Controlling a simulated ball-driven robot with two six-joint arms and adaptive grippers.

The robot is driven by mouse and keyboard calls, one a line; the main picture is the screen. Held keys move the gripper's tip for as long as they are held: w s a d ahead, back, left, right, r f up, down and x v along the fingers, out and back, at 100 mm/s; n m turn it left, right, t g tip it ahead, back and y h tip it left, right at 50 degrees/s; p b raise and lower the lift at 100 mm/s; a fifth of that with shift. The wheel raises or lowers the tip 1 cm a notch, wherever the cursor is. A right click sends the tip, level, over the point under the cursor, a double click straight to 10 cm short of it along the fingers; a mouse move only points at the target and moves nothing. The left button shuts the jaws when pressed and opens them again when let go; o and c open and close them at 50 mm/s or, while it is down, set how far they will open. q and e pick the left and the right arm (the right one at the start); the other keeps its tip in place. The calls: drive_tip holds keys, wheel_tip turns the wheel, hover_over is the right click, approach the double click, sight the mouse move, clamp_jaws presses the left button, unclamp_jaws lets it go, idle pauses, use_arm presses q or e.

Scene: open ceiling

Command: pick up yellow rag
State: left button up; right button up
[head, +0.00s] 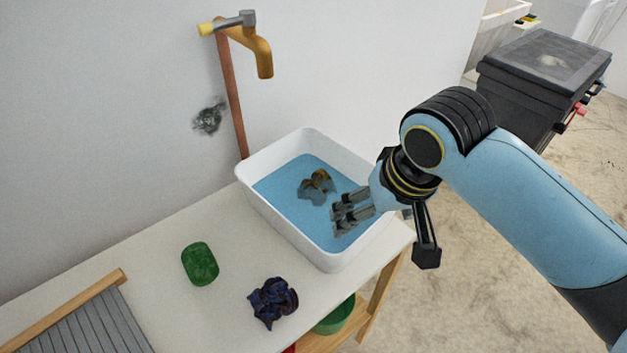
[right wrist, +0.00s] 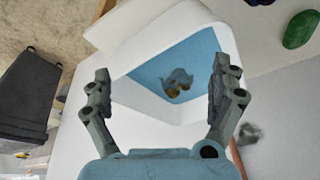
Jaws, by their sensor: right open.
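A crumpled rag (head: 317,186), the only yellowish cloth in view, lies in the blue water of a white basin (head: 254,207). Its upper part is yellow-brown, and the rest looks grey-blue through the water. My right gripper (head: 338,218) is over the basin, to the right of the rag and apart from it, with its fingers pointing left. In the right wrist view, the open gripper (right wrist: 160,80) has the rag (right wrist: 176,84) between and beyond its fingertips, with nothing held. The basin (right wrist: 150,104) also shows there. My left gripper is out of view.
A green block (head: 200,264) and a dark blue crumpled cloth (head: 272,302) lie on the white table (head: 225,310). A washboard (head: 85,325) is at the lower left. A yellow tap (head: 262,58) on a copper pipe rises behind the basin. A green bowl (head: 337,317) sits on the lower shelf.

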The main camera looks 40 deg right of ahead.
drive_tip(key=w+d+m, duration=0.3)
drive_tip(key=w+m, duration=0.9)
drive_tip(key=w, duration=0.3)
hover_over(320, 184)
drive_tip(key=s, duration=0.2)
drive_tip(key=shift+y, duration=0.4)
drive_tip(key=x, duration=0.3)
drive_tip(key=s+x, duration=0.1)
drive_tip(key=x, duration=0.1)
drive_tip(key=shift+d+f, duration=0.15)
drive_tip(key=shift+d, duration=0.15)
drive_tip(key=b+x, duration=0.1)
drive_tip(key=x, duration=0.4)
drive_tip(key=shift+a+f, duration=0.2)
drive_tip(key=shift+f, duration=0.1)
drive_tip(key=c, duration=0.9)
drive_tip(key=shift+c, duration=0.3)
wheel_tip(320, 184, up, 10)
drive_tip(key=p, duration=0.1)
